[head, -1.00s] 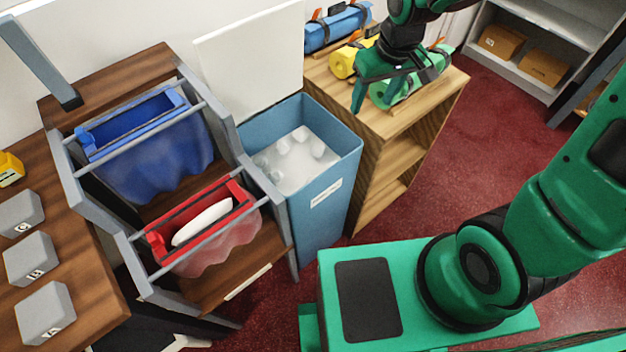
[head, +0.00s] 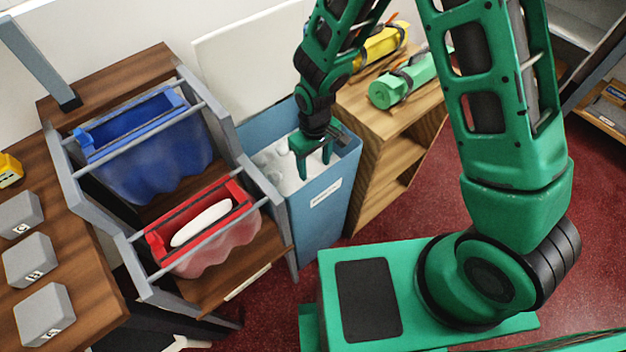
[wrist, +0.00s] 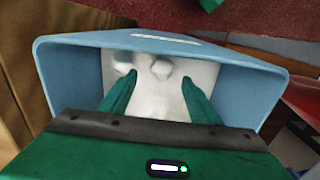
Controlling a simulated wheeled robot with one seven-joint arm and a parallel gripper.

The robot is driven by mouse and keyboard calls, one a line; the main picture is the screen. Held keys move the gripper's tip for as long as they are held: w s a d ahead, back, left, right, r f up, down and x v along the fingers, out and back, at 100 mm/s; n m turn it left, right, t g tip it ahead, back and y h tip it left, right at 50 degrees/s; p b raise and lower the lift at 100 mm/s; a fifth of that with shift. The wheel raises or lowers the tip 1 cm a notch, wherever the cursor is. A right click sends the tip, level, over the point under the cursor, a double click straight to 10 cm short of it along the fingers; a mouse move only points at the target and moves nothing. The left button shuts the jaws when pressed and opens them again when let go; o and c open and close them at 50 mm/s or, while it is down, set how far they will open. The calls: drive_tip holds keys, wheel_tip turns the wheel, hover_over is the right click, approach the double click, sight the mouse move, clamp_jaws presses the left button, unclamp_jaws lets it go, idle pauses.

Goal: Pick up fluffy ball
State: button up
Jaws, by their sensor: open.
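Several white, soft-looking balls lie on a white bed inside the blue bin; one fluffy ball (head: 289,144) shows in the head view left of my gripper, and one fluffy ball (wrist: 160,70) shows in the wrist view between and beyond the fingertips. The blue bin (head: 314,218) stands open, with a white label on its front; its rim also shows in the wrist view (wrist: 60,75). My gripper (head: 315,172) points down into the bin mouth. Its two fingers (wrist: 157,82) are apart with nothing held between them. The arm hides part of the balls.
A white lid panel (head: 245,65) stands up behind the bin. A wooden shelf (head: 385,125) with green and yellow rolls is close on the right. A grey rack with a blue bag (head: 150,150) and a red bag (head: 205,235) is on the left.

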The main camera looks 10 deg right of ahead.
sight(313, 177)
drive_tip(key=shift+a+f, duration=0.15)
drive_tip(key=shift+f, duration=1.7)
drive_tip(key=shift+a+f, duration=0.1)
drive_tip(key=shift+f, duration=1.7)
drive_tip(key=shift+c, duration=0.6)
drive_tip(key=c, duration=0.6)
